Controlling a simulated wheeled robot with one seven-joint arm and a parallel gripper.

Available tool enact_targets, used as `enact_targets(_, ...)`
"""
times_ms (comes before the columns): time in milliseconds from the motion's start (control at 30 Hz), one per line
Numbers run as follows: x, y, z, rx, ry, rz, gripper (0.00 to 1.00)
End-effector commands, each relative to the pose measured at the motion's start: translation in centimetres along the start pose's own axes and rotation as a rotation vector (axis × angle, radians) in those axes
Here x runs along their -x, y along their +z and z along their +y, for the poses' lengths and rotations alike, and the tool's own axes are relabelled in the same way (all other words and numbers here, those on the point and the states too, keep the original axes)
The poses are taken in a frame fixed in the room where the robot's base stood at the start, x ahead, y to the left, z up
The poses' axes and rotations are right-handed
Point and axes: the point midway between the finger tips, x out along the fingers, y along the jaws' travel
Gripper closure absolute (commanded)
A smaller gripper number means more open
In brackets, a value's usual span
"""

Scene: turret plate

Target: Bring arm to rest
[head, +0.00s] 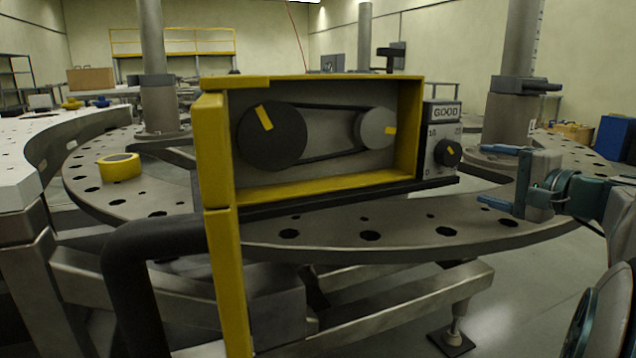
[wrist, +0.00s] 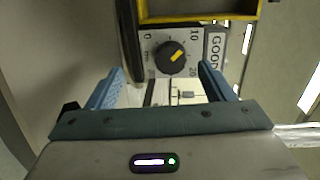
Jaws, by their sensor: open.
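My gripper (head: 483,175) is at the right in the head view, with its two blue fingers spread and nothing between them. The fingers point left toward a control panel (head: 432,172) with a black knob (head: 447,152), and a gap shows between fingertips and knob. In the wrist view the open fingers (wrist: 160,72) frame the knob (wrist: 172,57) from below, apart from it. The knob's yellow mark points to the upper right, toward the 10. The panel's sign (head: 446,112) reads GOOD. My arm runs off the right edge of the head view.
A yellow-framed box (head: 222,200) with two belt-linked pulleys (head: 272,137) stands beside the panel. Behind it is a round perforated metal plate (head: 330,236) with thick posts (head: 513,80). A yellow tape roll (head: 119,167) lies on the plate's left. Open floor shows at the lower right.

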Motion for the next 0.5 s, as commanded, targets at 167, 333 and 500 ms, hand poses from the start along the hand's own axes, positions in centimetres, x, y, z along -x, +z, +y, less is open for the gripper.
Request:
enact_targets(167,-1.4,5.6,-1.9,0.036,0.177,-0.1,0.25)
enact_targets(333,-1.6,10.5,-1.9,0.097,0.347,-0.189,0.25)
enact_targets(500,-0.7,15.1,-2.0,0.183,0.509,-0.277,0.25)
